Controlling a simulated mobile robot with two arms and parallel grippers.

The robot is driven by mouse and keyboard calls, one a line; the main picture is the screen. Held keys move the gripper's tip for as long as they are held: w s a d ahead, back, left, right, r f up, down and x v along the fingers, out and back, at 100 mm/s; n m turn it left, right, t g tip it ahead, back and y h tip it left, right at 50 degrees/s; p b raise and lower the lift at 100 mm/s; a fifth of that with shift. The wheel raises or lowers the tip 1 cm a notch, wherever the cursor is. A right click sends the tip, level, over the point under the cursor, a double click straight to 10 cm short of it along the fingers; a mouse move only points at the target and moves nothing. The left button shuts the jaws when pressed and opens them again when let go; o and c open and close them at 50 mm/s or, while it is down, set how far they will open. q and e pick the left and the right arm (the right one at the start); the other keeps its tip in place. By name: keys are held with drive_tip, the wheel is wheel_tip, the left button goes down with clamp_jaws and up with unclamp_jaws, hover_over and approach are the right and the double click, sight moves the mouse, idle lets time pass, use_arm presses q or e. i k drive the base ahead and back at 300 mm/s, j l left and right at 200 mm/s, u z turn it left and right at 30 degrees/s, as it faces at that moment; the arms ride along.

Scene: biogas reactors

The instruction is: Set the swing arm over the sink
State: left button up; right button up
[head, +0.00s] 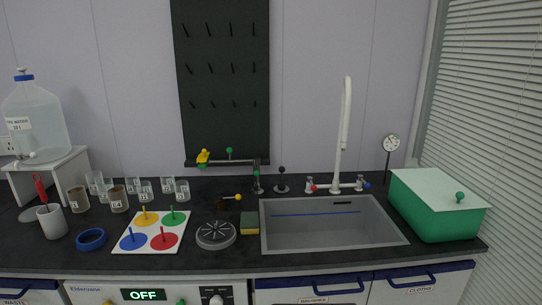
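A grey sink (330,232) is set into the dark counter right of the middle, with a blue line across its back inner wall. A dark post (257,182) with a green knob stands just behind the sink's back left corner. A thin horizontal arm (232,161), which looks like the swing arm, runs left from the post's top. It carries a green knob (229,150) and ends in a yellow piece (203,158). The arm lies over the counter left of the sink, not over the basin. Neither of my grippers is in view.
A tall white faucet (345,125) rises behind the sink. A gauge (391,144) and a green box (432,210) stand at right. Left are a yellow-green sponge (249,223), a round grey disc (215,235), a colour-disc board (125,242) and several beakers.

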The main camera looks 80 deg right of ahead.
sight(256, 160)
drive_tip(key=z, duration=2)
drive_tip(key=i+j+u, duration=0.3)
drive_tip(key=i+j, duration=0.35)
drive_tip(key=i+j+u, duration=0.3)
drive_tip(key=i+j, duration=0.35)
drive_tip(key=i, duration=0.1)
